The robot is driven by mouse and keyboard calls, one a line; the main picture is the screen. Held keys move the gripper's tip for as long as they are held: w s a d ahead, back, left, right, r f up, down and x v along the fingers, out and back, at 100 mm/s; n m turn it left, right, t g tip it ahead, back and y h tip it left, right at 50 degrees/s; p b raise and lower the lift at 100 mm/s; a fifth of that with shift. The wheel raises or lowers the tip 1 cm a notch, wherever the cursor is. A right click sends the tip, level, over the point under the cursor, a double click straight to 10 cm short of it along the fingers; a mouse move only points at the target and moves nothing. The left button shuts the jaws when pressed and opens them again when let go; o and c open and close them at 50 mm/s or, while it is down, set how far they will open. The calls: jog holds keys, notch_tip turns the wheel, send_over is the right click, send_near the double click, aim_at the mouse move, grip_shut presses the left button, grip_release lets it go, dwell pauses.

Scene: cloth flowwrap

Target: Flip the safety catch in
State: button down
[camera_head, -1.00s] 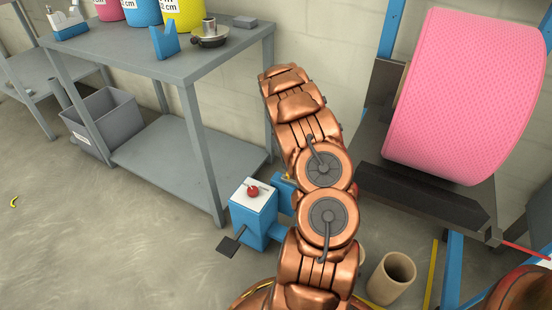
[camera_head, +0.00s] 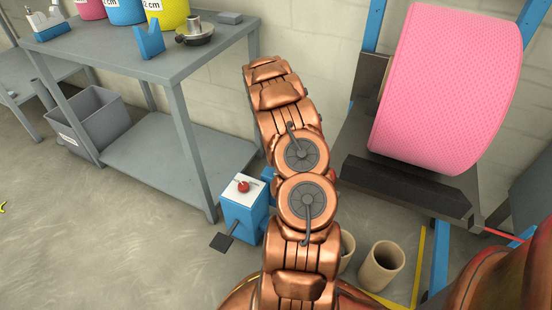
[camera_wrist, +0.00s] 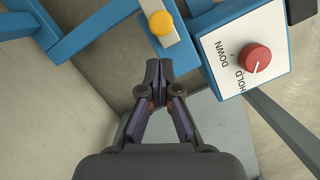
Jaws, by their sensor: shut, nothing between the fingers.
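In the wrist view, a round orange knob (camera_wrist: 160,22) sits on a pale strip on a blue frame, at top centre. I cannot tell for certain that it is the safety catch. My gripper (camera_wrist: 158,68) is shut and empty, its fingertips just below the orange knob in the picture. A gap shows between them. To the right is a blue box with a white top (camera_wrist: 243,40), a red knob (camera_wrist: 256,57) and the words HOLD DOWN. The red knob also shows in the head view (camera_head: 243,187). There my arm hides the gripper and the orange knob.
A grey table (camera_head: 165,62) with rolls and small tools stands at the left, a grey bin (camera_head: 97,122) beneath it. A large pink roll (camera_head: 445,90) is on a stand at the right. A black pedal (camera_head: 221,242) and a cardboard tube (camera_head: 381,267) are on the floor.

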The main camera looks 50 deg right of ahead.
jog(key=w+p+v, duration=0.1)
jog(key=p+v, duration=0.1)
jog(key=v, duration=0.8)
jog(key=shift+w+d, duration=0.3)
jog(key=shift+w, duration=0.05)
jog(key=shift+r, duration=0.15)
jog(key=s+a+r+h+p, duration=0.1)
jog(key=s+a+r+p, duration=0.2)
jog(key=a+r+p, duration=0.85)
jog(key=s+a+r+p, duration=0.3)
jog(key=a+r+p, duration=0.2)
jog(key=a+r, duration=1.35)
jog(key=s+a+r+n+p, duration=0.1)
jog(key=s+a+r+p, duration=0.6)
jog(key=s+r, duration=0.3)
jog(key=s+a+r+n+p, duration=0.2)
jog(key=s+a+r+p, duration=0.5)
jog(key=s+r, duration=0.2)
jog(key=s, duration=0.2)
jog(key=shift+s+a+r+t+p, duration=0.3)
jog(key=shift+s+r+t+p, duration=0.05)
jog(key=shift+r+t+p, duration=0.05)
